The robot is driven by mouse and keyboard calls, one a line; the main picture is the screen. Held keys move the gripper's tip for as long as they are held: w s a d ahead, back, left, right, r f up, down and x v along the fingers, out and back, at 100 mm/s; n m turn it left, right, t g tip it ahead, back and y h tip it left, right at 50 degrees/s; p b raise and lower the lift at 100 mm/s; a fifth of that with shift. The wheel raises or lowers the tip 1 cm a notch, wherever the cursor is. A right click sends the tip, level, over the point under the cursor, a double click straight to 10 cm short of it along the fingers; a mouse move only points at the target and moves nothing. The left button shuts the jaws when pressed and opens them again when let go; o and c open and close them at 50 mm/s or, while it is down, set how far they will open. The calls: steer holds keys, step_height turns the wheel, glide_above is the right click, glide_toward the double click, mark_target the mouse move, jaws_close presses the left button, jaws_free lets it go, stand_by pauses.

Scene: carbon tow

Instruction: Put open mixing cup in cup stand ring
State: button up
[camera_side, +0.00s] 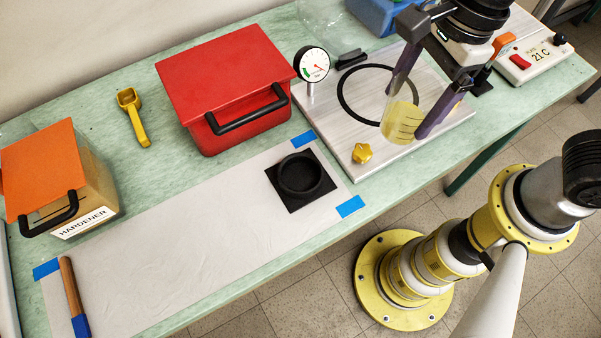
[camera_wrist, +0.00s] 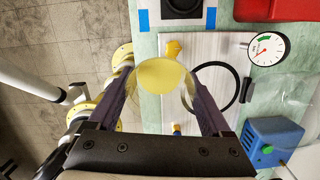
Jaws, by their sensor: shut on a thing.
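The open mixing cup (camera_side: 402,120) is clear, with pale yellow liquid in its lower part. My gripper (camera_side: 408,112) is shut on it, with a purple finger on either side, and holds it above the metal plate. It leans in the side view picture. In the wrist view the cup (camera_wrist: 163,75) sits between the fingers (camera_wrist: 165,82). The cup stand ring (camera_side: 301,188) is a black round ring on a square black base, empty, on the white sheet left of my gripper. Part of it shows at the top edge of the wrist view (camera_wrist: 182,14).
The metal plate (camera_side: 440,117) carries a black seal ring (camera_side: 343,98), a dial gauge (camera_side: 311,64) and a yellow knob (camera_side: 362,153). A red lidded box (camera_side: 225,85) stands behind the stand. A hardener box (camera_side: 90,205), yellow scoop (camera_side: 131,110) and wooden-handled tool (camera_side: 70,285) lie left.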

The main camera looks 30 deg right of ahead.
mark_target(417, 110)
steer(key=a, duration=0.1)
steer(key=s+a+n, duration=0.1)
steer(key=s, duration=0.1)
steer(key=shift+s+a+f+n, duration=0.2)
steer(key=shift+a+f+n, duration=0.1)
steer(key=shift+a, duration=0.1)
steer(key=shift+w+a+f, duration=1.45)
steer(key=shift+a+f, duration=0.4)
steer(key=shift+f, duration=0.3)
steer(key=shift+w+a+f, duration=1.4)
steer(key=shift+a+f, duration=0.4)
steer(key=shift+f, duration=0.35)
steer(key=shift+w+a+f, duration=1.45)
steer(key=shift+a+f, duration=0.4)
steer(key=shift+f, duration=0.3)
steer(key=shift+f, duration=0.15)
steer(key=o, duration=1.2)
steer(key=shift+o, duration=0.2)
